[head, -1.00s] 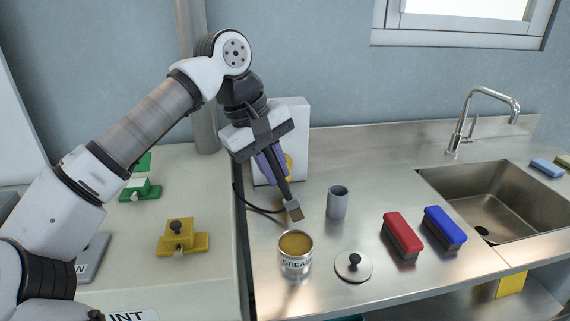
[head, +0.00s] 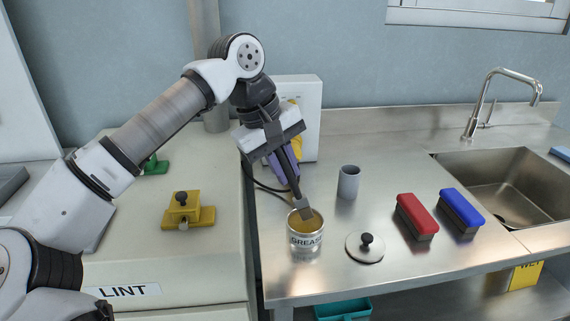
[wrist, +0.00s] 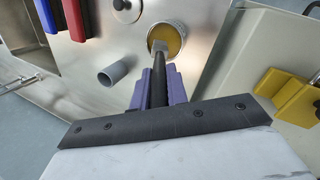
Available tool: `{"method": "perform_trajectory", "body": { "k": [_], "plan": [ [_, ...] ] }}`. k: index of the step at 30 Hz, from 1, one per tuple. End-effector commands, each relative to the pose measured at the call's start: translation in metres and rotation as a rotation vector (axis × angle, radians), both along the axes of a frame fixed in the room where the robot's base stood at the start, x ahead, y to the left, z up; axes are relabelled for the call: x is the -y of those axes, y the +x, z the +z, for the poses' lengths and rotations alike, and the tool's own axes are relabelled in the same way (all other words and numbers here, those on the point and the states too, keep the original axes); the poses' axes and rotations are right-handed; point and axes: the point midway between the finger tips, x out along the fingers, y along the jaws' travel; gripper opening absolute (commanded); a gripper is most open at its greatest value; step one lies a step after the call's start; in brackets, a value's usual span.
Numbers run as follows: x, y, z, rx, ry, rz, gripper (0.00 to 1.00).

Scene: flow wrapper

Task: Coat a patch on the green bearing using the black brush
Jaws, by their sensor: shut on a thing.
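My gripper (head: 284,168) is shut on the black brush (head: 293,184) and holds it tilted, bristles down. It also shows in the wrist view (wrist: 159,86). The brush tip is at the mouth of the open grease can (head: 305,242), over or in the yellow-brown grease; how deep I cannot tell. The can also shows in the wrist view (wrist: 180,41). The green bearing (head: 155,166) is on the left machine top, mostly hidden behind my arm. A yellow bearing (head: 183,211) with a dark knob sits in front of it.
The can's lid (head: 365,247) lies to its right. A grey cup (head: 348,182) stands behind. A gap separates the steel counter from the machine. A teal bin (head: 343,309) is below.

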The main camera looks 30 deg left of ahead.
Motion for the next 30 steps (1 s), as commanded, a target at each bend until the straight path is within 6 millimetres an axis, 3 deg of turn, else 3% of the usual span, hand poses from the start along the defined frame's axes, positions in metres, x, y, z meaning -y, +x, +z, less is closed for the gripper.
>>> {"method": "perform_trajectory", "body": {
  "k": [30],
  "plan": [
    [0.0002, 0.0, -0.0053, 0.0, 0.0, 0.0, 0.0]
  ]
}}
